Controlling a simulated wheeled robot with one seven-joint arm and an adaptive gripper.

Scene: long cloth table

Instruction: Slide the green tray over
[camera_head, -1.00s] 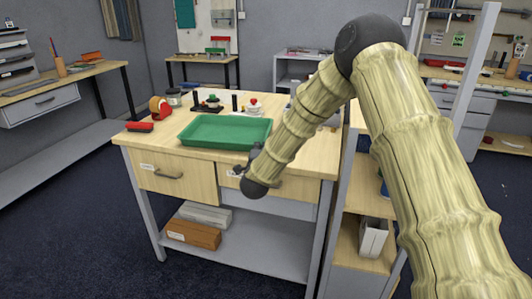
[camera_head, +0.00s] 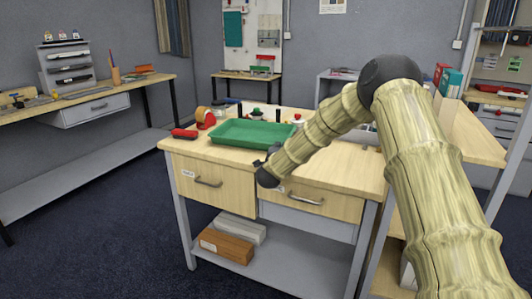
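The green tray (camera_head: 240,144) lies flat on the wooden workbench top (camera_head: 215,158), near its front edge and left of my arm. It is shallow with a raised rim and looks empty. My arm crosses in from the right, and its dark end (camera_head: 268,172) is at the bench's front edge, just below and right of the tray in the picture. The arm hides part of the bench top to the right of the tray. My gripper's fingers are too small and hidden to make out, and I cannot tell whether it touches the bench.
A red object (camera_head: 184,134) lies left of the tray. A red and tan tape dispenser (camera_head: 206,118) and small items stand behind it. Drawers (camera_head: 213,184) are below the top. A wooden box (camera_head: 227,246) sits on the lower shelf. Open floor lies to the left.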

